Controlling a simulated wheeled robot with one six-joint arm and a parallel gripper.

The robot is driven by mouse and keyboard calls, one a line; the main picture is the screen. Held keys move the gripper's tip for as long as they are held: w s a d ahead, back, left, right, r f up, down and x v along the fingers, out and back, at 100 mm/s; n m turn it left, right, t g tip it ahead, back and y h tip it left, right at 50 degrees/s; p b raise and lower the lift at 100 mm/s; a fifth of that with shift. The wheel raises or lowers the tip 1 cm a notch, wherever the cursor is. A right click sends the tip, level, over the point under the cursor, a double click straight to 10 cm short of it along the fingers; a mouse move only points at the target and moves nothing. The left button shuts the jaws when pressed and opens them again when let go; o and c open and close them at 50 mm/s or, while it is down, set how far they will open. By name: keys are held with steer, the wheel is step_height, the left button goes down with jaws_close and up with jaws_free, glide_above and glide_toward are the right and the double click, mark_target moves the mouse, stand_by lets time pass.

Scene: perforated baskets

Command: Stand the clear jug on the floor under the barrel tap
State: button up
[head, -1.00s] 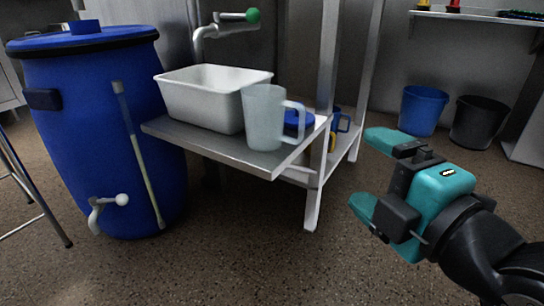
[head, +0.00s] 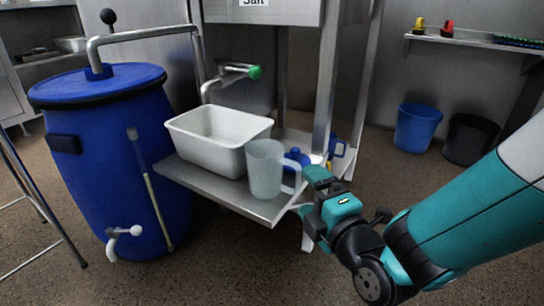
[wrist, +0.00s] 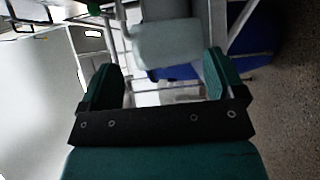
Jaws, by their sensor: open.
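The clear jug (head: 263,170) stands upright on the front corner of the steel shelf (head: 225,193), its handle toward the right. My gripper (head: 307,190) is open and empty beside the handle, in the head view just right of it; I cannot tell whether they touch. In the wrist view the pale jug (wrist: 167,42) shows ahead of the spread fingers (wrist: 160,75). The blue barrel (head: 105,170) stands on the floor at the left, with a white tap (head: 122,238) low on its front. The floor under the tap is bare.
A white basin (head: 215,140) sits on the shelf left of the jug, under a green-ended tap (head: 240,73). Blue items (head: 297,157) are behind the jug. A stool frame (head: 40,210) is at far left. Front floor is clear.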

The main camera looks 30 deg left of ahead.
mark_target(301, 180)
steer(key=shift+w+a, duration=0.25)
steer(key=shift+a, duration=0.05)
steer(key=x, duration=0.5)
steer(key=shift+w+d+f, duration=0.1)
steer(key=shift+w+f, duration=0.1)
steer(key=shift+w, duration=0.1)
steer(key=c, duration=0.8)
steer(key=shift+r, duration=0.1)
